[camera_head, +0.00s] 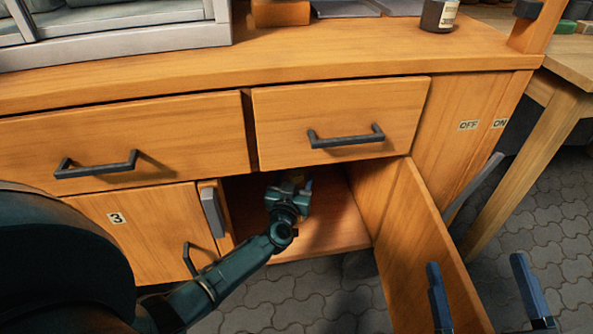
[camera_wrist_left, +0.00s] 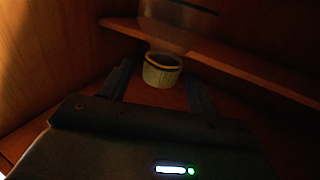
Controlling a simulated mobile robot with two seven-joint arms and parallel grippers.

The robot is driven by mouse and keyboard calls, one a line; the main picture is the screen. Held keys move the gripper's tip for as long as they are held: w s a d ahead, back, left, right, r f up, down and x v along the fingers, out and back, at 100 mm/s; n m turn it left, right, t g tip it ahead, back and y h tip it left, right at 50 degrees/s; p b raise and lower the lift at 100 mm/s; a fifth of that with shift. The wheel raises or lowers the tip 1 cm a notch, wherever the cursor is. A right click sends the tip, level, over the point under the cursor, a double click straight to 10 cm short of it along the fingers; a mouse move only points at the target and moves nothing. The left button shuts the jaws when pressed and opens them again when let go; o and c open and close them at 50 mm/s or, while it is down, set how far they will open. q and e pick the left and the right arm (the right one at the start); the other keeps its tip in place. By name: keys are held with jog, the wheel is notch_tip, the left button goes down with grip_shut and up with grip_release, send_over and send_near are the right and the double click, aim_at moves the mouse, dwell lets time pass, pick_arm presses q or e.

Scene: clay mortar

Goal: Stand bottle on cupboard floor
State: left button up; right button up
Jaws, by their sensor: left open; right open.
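The cupboard (camera_head: 340,215) stands open below the right drawer, its floor bare at the front. My left gripper (camera_head: 292,190) is inside it, and the arm hides much of the interior. In the left wrist view the bottle (camera_wrist_left: 162,72) shows as a pale, dark-rimmed band with a dim, see-through part above it. It is between and just beyond the open fingers of my left gripper (camera_wrist_left: 160,85), with gaps at both sides. The dim light hides whether its base rests flat on the floor. My right gripper (camera_head: 480,265) is open and empty in front of the door.
The open cupboard door (camera_head: 425,255) swings out to the right of the opening. A closed door marked 3 (camera_head: 145,235) is at the left. Two closed drawers are above. A dark jar (camera_head: 438,16) stands on the worktop. In the wrist view a ledge (camera_wrist_left: 240,70) crosses behind the bottle.

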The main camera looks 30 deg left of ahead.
pick_arm(q)
jog(key=p+v, duration=0.3)
jog(key=v, duration=0.7)
pick_arm(e)
jog(key=shift+s+d+f+g+h, duration=0.2)
jog(key=shift+d+f+g+h, duration=0.1)
jog(key=shift+h, duration=0.3)
